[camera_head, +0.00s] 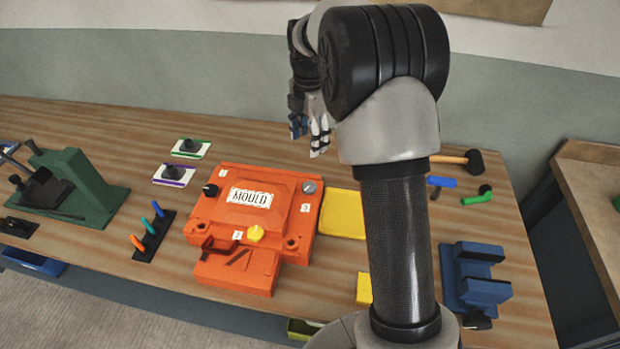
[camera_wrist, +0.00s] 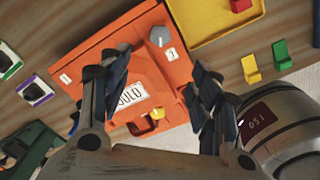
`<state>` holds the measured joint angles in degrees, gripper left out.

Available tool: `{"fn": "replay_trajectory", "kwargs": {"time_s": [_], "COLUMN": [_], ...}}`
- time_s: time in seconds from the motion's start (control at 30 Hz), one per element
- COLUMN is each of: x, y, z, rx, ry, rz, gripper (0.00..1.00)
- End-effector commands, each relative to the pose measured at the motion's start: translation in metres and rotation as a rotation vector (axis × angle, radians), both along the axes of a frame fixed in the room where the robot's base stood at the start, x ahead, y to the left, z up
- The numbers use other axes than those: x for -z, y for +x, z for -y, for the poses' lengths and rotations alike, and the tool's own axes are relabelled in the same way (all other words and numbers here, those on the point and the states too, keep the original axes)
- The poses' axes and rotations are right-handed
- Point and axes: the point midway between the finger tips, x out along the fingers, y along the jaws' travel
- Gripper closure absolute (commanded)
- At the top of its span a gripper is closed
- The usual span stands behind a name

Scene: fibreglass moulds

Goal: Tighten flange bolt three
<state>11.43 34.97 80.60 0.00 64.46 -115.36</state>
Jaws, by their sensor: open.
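An orange mould (camera_head: 270,205) labelled MOULD lies on the wooden bench, and also shows in the wrist view (camera_wrist: 112,40). It carries a black knobbed bolt (camera_head: 211,190) at left, a grey bolt head (camera_head: 309,186) at right and a yellow knobbed bolt (camera_head: 255,233) at the front. Small number tags sit beside them; they are too small to read surely in the head view. My gripper (camera_head: 309,135) (camera_wrist: 157,75) is open and empty above the mould.
A yellow tray (camera_head: 342,214) lies right of the mould, with a blue vise-like block (camera_head: 478,275) beyond. A mallet (camera_head: 470,160) and a green tool (camera_head: 477,196) lie at right. Coloured pegs (camera_head: 148,228) and a green fixture (camera_head: 75,185) stand left.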

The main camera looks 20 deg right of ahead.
Motion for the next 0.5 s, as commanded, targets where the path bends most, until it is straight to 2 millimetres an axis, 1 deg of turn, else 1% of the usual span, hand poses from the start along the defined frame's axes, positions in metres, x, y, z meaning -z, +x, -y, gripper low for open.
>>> {"fn": "replay_trajectory", "kwargs": {"time_s": [0.03,0.17,0.27,0.37,0.5], "x": [0.008,0.005,0.009,0.022,0.052], "y": [0.001,0.001,0.001,0.001,0.000], "z": [0.000,-0.001,-0.001,-0.001,-0.001], "rx": [0.016,0.043,0.047,0.047,0.046], "ry": [-0.001,0.000,0.001,0.000,0.001], "rz": [0.003,0.001,-0.001,-0.002,-0.004], "gripper": [0.43,0.43,0.43,0.43,0.43]}}
